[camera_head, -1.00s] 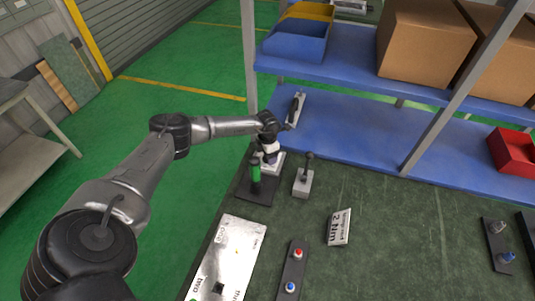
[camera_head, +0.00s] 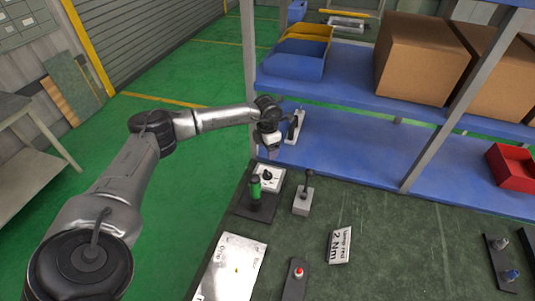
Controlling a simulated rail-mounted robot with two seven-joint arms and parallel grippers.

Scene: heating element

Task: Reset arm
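My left arm comes in from the left, and its gripper (camera_head: 270,150) hangs at the back left corner of the green work table (camera_head: 390,235). The gripper is above and just behind a white plate with a black knob (camera_head: 268,178), with a visible gap between them. The fingers are small and partly turned away, so I cannot tell whether they are open or shut. A green-handled tool (camera_head: 255,188) stands upright on a dark base just in front of the white plate. My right gripper is not in view.
A grey block with a black lever (camera_head: 303,200) stands right of the green tool. A "2 Nm" sign (camera_head: 340,245), a metal plate (camera_head: 232,265) and a button panel (camera_head: 296,278) lie nearer. Blue shelves (camera_head: 350,145) with cardboard boxes (camera_head: 420,55) stand behind, with a grey post (camera_head: 249,60) close to the gripper.

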